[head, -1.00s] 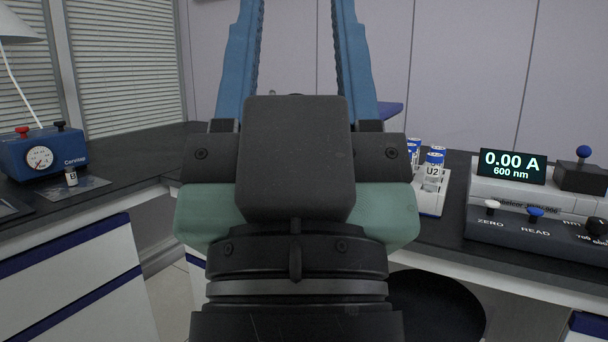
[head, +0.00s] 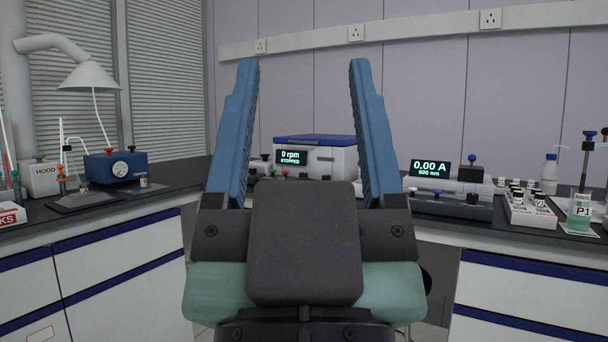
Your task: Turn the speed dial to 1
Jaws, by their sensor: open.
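My gripper (head: 304,66) is open and empty in the middle of the head view, its two blue fingers pointing up and away from me. A blue box (head: 104,167) on the left bench has a round white dial face (head: 120,169), with a red and a dark knob on top. Its markings are too small to read. A white machine with a blue lid (head: 322,158) stands on the back bench behind the fingers. Its display (head: 291,157) reads "0 rpm STOPPED". My gripper hides part of its lower front. I cannot tell which control is the speed dial. My gripper touches neither device.
A photometer (head: 452,199) reading "0.00 A 600 nm" stands right of the machine. A vial rack (head: 530,213) and a green beaker P1 (head: 580,212) are further right. White cabinets (head: 118,256) line the bench front.

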